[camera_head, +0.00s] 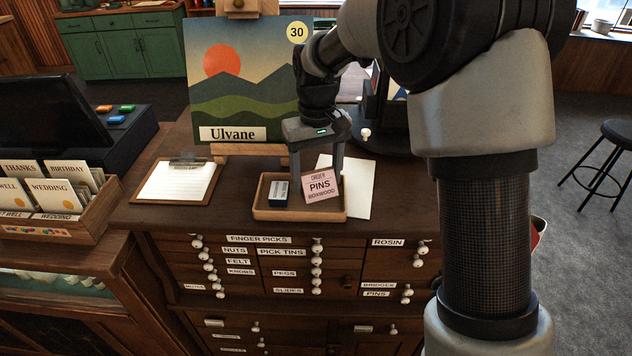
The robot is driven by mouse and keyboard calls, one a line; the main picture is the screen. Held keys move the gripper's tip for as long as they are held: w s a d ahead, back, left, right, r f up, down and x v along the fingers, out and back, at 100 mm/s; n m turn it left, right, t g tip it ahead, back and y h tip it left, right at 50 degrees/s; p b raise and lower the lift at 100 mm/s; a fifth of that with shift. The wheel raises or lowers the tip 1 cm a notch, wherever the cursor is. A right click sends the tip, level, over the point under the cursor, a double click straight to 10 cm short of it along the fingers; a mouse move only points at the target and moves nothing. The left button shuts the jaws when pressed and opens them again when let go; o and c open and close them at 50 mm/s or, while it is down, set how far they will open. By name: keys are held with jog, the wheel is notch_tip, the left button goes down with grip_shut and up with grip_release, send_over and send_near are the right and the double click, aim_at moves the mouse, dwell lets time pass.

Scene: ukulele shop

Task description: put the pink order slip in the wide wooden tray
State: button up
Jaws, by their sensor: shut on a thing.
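The pink order slip (321,188), printed "PINS" and "BOXWOOD", shows tilted between and just below the fingertips of my gripper (316,177). My gripper points down and is shut on the slip, with its fingers at the slip's two sides. The slip is in front of the right part of the wide wooden tray (297,216), a shallow light-brown tray on the dark cabinet top. I cannot tell whether the slip touches the tray floor. A small dark box with a pale side (279,194) stands in the tray's left part.
White paper (360,188) lies behind and right of the tray. A clipboard (176,182) lies to its left. The "Ulvane" picture (240,80) stands on an easel behind. A card box (75,215) and black monitor (50,85) are farther left.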

jog(key=shift+f, duration=0.8)
jog(key=shift+f, duration=0.2)
jog(key=o, duration=0.8)
